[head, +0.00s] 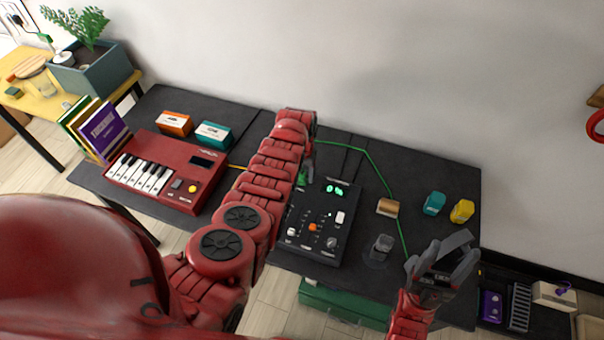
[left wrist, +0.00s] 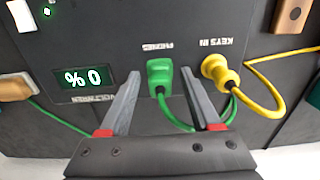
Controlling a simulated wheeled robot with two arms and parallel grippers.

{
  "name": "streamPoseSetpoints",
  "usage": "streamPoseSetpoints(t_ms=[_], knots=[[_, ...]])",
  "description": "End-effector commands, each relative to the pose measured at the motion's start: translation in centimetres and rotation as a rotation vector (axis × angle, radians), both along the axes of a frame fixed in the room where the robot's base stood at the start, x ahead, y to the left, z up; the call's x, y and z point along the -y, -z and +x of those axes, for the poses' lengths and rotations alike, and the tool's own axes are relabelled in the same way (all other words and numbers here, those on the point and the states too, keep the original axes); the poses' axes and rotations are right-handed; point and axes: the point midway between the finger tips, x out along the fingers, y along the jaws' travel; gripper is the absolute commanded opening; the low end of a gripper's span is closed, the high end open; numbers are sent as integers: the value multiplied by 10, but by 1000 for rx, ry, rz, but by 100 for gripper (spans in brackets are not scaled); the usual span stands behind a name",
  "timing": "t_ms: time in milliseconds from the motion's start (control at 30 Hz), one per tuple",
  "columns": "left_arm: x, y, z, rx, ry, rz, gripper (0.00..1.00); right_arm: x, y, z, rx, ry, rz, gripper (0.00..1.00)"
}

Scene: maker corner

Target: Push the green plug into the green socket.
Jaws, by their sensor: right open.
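The green plug (left wrist: 160,76) sits at the black box's edge beside the PHONES label in the left wrist view. The green socket is hidden behind it, and I cannot tell how deep the plug sits. My left gripper (left wrist: 162,88) is open, one finger on each side of the plug, with visible gaps to both. In the head view my left arm mostly hides this spot. The green cable (head: 370,157) runs from there to the right across the table. My right gripper (head: 445,256) is open and empty above the table's right front part.
A yellow plug (left wrist: 214,67) sits beside the green one, close to the right finger. The black control box (head: 325,240) has knobs and a lit display reading 0 %. A red keyboard (head: 195,180) stands left; small blocks (head: 434,203) lie right.

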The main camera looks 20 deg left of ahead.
Motion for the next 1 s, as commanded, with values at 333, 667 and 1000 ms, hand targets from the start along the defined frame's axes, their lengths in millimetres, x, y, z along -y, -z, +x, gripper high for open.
streamPoseSetpoints(t_ms=[333,667,1000], knots=[[0,-1,1,2,0,0,65,0,0,0,0,0,0,62],[0,-28,1,5,2,0,65,0,1,0,0,0,0,62],[0,-84,2,8,1,1,65,0,25,0,0,0,0,62]])
